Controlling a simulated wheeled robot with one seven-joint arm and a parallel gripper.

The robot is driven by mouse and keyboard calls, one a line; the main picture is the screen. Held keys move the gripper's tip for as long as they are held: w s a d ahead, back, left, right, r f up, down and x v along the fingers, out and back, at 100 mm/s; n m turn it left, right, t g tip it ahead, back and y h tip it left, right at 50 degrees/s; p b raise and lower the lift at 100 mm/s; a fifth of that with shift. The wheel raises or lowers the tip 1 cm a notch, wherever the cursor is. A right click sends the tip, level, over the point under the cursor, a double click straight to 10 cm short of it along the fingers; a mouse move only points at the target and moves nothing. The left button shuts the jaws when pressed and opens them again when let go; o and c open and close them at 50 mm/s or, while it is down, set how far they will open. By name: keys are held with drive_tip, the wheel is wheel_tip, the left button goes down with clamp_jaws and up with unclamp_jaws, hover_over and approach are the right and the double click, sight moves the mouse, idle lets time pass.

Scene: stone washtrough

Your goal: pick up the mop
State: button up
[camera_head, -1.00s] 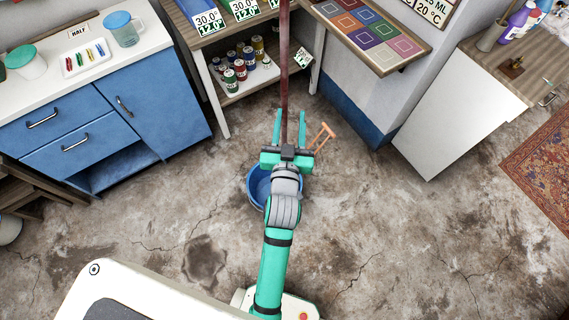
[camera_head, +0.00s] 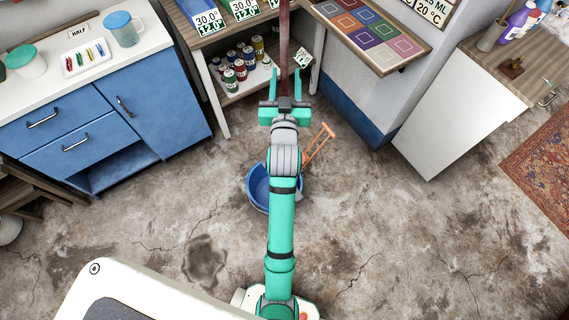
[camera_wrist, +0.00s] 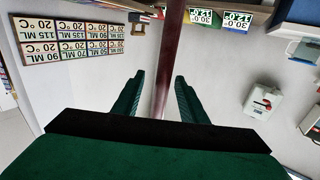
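The mop shows as a dark red-brown pole (camera_head: 284,45), running from the top edge of the head view down to my gripper (camera_head: 284,87). In the wrist view the pole (camera_wrist: 170,45) stands between the two fingers of my gripper (camera_wrist: 160,76). The fingers are apart, with a visible gap on each side of the pole, so the gripper is open around it. The mop's head and lower end are hidden or out of view.
A blue bucket (camera_head: 257,188) with an orange handle-like part (camera_head: 319,142) stands on the floor, partly behind my arm. A shelf with cans (camera_head: 240,72) is close behind the gripper. Blue cabinets (camera_head: 80,125) stand left, a white counter (camera_head: 455,115) right.

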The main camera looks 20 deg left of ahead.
drive_tip(key=x, duration=0.5)
drive_tip(key=shift+s+a+r, duration=0.1)
drive_tip(key=shift+s+a, duration=0.05)
drive_tip(key=shift+a, duration=0.05)
clamp_jaws()
